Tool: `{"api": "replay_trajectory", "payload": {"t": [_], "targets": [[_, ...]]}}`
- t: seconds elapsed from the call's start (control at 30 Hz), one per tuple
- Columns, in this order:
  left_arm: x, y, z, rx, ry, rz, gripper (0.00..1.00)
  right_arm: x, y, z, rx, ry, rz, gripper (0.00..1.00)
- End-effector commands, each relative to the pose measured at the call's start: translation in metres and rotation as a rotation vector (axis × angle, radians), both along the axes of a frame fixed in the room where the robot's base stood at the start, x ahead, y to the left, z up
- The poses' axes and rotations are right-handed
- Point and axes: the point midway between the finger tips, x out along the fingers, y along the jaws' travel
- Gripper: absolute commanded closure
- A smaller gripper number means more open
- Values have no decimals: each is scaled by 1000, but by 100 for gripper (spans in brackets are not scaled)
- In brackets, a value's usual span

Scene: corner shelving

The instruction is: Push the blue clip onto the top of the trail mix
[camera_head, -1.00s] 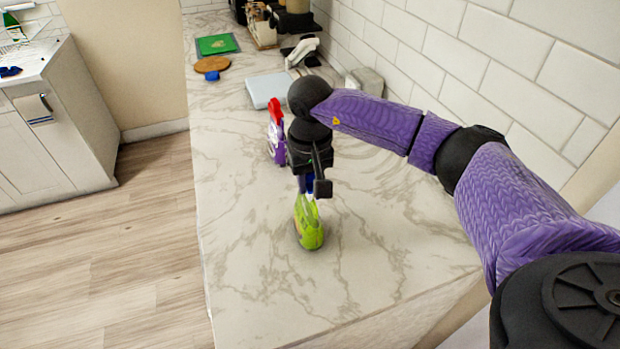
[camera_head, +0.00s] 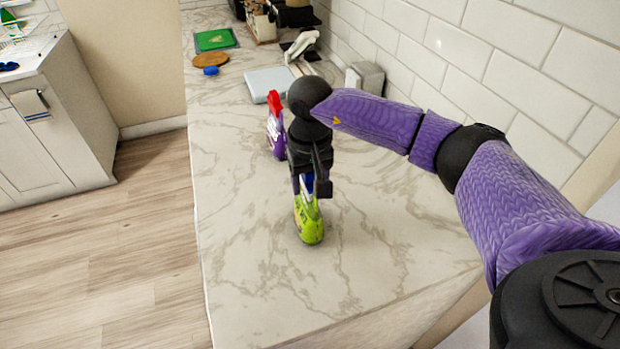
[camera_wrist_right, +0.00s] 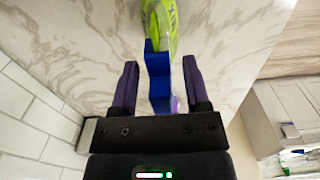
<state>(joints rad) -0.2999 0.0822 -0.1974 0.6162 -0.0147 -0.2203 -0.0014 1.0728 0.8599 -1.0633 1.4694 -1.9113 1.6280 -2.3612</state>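The trail mix is a lime-green bag (camera_head: 311,224) standing on the counter. It also shows at the top of the right wrist view (camera_wrist_right: 161,22). The blue clip (camera_wrist_right: 157,78) is at the bag's top end in that view. A little blue of the clip (camera_head: 309,183) shows below my gripper in the head view. My right gripper (camera_wrist_right: 159,80) has its fingers apart, one on each side of the clip, with a visible gap on both sides. Whether the clip is fully seated on the bag cannot be told. My left gripper is not in view.
A purple bottle with a red top (camera_head: 275,127) stands just behind my right gripper. A pale board (camera_head: 270,83), a round wooden board (camera_head: 210,60) and a green board (camera_head: 216,40) lie farther back. The tiled wall (camera_head: 480,65) bounds the right. The counter's front is clear.

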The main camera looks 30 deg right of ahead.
Motion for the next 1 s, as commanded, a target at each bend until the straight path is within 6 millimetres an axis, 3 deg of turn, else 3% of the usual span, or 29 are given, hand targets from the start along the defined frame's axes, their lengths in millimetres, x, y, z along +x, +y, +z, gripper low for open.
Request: {"api": "replay_trajectory", "payload": {"t": [0.27, 0.37, 0.6, 0.7, 1.0], "targets": [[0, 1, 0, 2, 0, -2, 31, 0, 0, 1, 0, 0, 0, 31], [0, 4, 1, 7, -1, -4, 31, 1, 0, 15, 0, -2, -1, 31], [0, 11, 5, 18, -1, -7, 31, 1, 0, 77, 0, -4, 0, 31], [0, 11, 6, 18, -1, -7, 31, 1, 0, 92, 0, -2, -1, 31], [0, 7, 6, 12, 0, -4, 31, 0, 0, 100, 0, 0, 0, 31]]}}
